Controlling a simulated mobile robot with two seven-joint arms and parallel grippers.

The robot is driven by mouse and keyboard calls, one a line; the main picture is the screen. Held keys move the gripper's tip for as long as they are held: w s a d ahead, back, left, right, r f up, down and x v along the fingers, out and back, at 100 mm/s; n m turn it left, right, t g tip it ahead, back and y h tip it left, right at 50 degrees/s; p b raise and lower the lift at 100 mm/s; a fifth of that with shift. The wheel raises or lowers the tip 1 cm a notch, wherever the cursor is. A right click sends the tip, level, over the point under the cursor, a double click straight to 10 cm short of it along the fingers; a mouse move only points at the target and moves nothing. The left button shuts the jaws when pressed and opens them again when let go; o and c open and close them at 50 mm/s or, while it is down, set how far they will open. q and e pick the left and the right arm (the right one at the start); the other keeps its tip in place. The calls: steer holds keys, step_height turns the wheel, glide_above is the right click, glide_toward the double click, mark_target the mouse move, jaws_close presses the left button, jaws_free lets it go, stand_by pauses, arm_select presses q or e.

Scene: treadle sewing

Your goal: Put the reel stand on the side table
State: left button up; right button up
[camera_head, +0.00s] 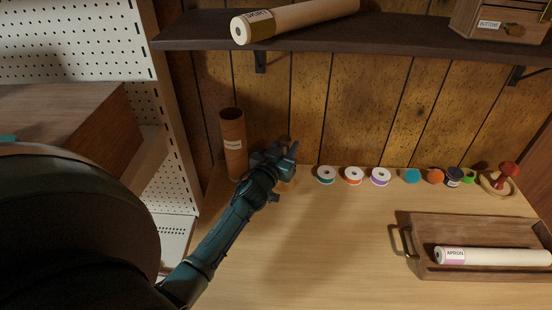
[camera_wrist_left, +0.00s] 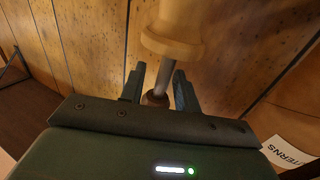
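A pale wooden turned piece, apparently the reel stand (camera_wrist_left: 172,38), shows in the left wrist view, with a thin post running down between my fingers. In the head view only a small bit of pale wood shows by the gripper, at the back left of the tabletop; the rest is hidden. My left gripper (camera_head: 290,152) is there, and its fingers also show in the left wrist view (camera_wrist_left: 158,88). The fingers stand apart on either side of the post, with a gap visible on the left. I cannot make out a side table. My right gripper is not in view.
A brown patterns tube (camera_head: 234,145) stands just left of my gripper. Several thread spools (camera_head: 353,175) line the wall to its right. A wooden tray (camera_head: 425,222) holds a roll labelled APRON (camera_head: 490,256). A dark shelf (camera_head: 390,32) overhangs the back. The tabletop's middle (camera_head: 320,240) is clear.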

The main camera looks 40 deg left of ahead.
arm_select(q)
steer(key=s+d, duration=0.2)
steer(key=s, duration=0.9)
steer(key=s+d+f+m+g+h, duration=0.1)
steer(key=s+d+f, duration=0.1)
steer(key=d, duration=0.1)
steer(key=s+d+f+g+h, duration=0.1)
steer(key=s+d+f, duration=0.1)
steer(key=s+d, duration=0.1)
steer(key=s+d+f+m+g+h, duration=0.1)
steer(key=s+d+f, duration=0.1)
steer(key=d, duration=0.2)
steer(key=shift+s+f+m, duration=0.15)
steer(key=shift+f+m, duration=0.15)
steer(key=shift+f, duration=0.05)
steer(key=s+d+f+m+g+h, duration=0.1)
steer(key=s+d, duration=0.2)
steer(key=s+d+f+g+h, duration=0.1)
steer(key=s+d, duration=0.2)
steer(key=s+d+f+m+g+h, duration=0.1)
steer(key=s+d, duration=0.2)
steer(key=shift+d+f+m+g+h, duration=0.15)
steer(key=shift+f+m+g+h, duration=0.15)
steer(key=shift+g, duration=0.1)
